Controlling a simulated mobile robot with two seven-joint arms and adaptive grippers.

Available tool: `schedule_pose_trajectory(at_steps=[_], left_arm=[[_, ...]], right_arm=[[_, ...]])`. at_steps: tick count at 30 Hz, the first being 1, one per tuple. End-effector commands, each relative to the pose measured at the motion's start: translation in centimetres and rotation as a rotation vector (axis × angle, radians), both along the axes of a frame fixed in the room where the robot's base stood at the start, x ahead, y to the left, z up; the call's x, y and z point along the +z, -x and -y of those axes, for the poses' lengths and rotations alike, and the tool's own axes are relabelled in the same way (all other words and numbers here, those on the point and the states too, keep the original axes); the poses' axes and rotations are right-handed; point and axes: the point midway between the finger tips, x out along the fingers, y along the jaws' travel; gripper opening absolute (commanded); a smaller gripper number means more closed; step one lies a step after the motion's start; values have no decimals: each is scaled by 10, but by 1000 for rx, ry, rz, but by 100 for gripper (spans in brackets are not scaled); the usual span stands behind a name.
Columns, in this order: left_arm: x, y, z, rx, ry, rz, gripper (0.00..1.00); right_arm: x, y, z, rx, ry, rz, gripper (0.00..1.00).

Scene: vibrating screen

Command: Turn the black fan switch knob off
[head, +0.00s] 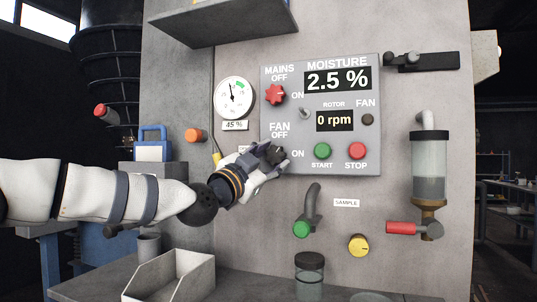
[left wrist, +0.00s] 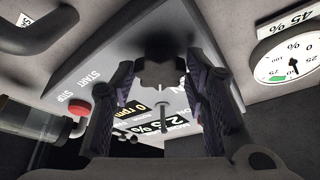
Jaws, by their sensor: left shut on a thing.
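The black fan switch knob (head: 279,151) is on the grey control panel (head: 339,150), between the FAN OFF label above it and the ON label at its right. My left gripper (head: 274,158) reaches it from the lower left and is shut on it. In the left wrist view the dark knob (left wrist: 160,70) sits between the two fingers. The gripper partly hides the knob, so I cannot tell which label it points to. The rotor display (head: 334,121) reads 0 rpm, and the fan lamp (head: 367,119) looks dark. My right gripper is not in view.
The red mains knob (head: 275,95) is above the fan knob. The green start button (head: 323,150) and red stop button (head: 357,150) are to its right. A round gauge (head: 234,97) is at the upper left. A green-ended spout (head: 303,228) sticks out below the panel.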

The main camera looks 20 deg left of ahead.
Motion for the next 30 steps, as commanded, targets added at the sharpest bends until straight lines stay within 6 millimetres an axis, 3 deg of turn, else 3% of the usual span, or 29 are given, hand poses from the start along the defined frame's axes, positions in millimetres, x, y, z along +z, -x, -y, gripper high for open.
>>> schedule_pose_trajectory(at_steps=[15,30], left_arm=[[5,2,4,-2,441,-8,14],[2,1,5,-1,636,-17,14]], right_arm=[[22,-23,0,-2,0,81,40],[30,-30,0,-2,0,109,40]])
